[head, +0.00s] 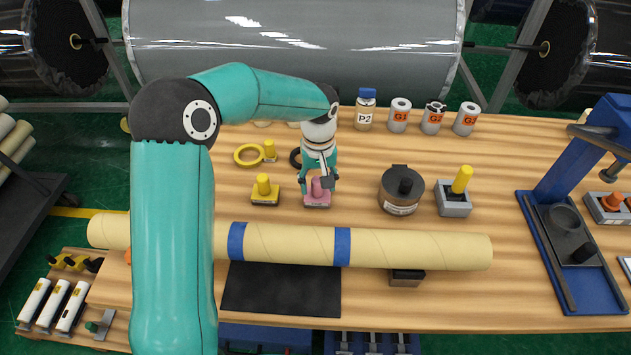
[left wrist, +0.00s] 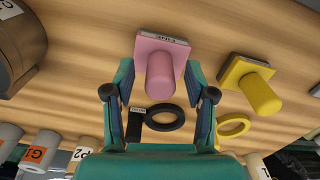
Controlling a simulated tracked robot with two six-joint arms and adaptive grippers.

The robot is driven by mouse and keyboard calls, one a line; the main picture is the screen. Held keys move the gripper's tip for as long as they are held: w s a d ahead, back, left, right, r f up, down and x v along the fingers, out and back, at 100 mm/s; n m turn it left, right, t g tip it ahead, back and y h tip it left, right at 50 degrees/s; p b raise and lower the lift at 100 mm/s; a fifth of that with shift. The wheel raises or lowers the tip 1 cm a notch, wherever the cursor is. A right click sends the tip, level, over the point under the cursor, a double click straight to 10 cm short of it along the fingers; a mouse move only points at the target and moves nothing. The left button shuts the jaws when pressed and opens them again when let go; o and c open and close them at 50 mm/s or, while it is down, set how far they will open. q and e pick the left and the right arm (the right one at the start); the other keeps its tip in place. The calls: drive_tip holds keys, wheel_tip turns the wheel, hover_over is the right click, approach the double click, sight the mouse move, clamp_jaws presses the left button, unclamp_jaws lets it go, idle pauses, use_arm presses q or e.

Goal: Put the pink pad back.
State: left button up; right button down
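The pink pad (head: 317,200) has an upright round knob and sits flat on the wooden table. In the left wrist view the pink pad (left wrist: 160,62) shows a label on its edge that seems to read "FINE". My left gripper (head: 319,185) is just above it, pointing down. Its fingers (left wrist: 160,78) are spread on either side of the knob, with gaps between, so it is open and empty. The fingers hide part of the knob in the head view. My right gripper does not show.
A yellow-knobbed pad (head: 264,191) stands close left. A yellow ring (head: 240,160) lies behind it. A dark round pot (head: 401,190) and a grey holder (head: 453,203) with a yellow handle stand right. A long cardboard tube (head: 420,248) crosses in front, above a black mat (head: 280,292).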

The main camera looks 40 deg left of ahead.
use_arm(q)
wheel_tip(320, 180, up, 12)
idle(0.7)
idle(0.4)
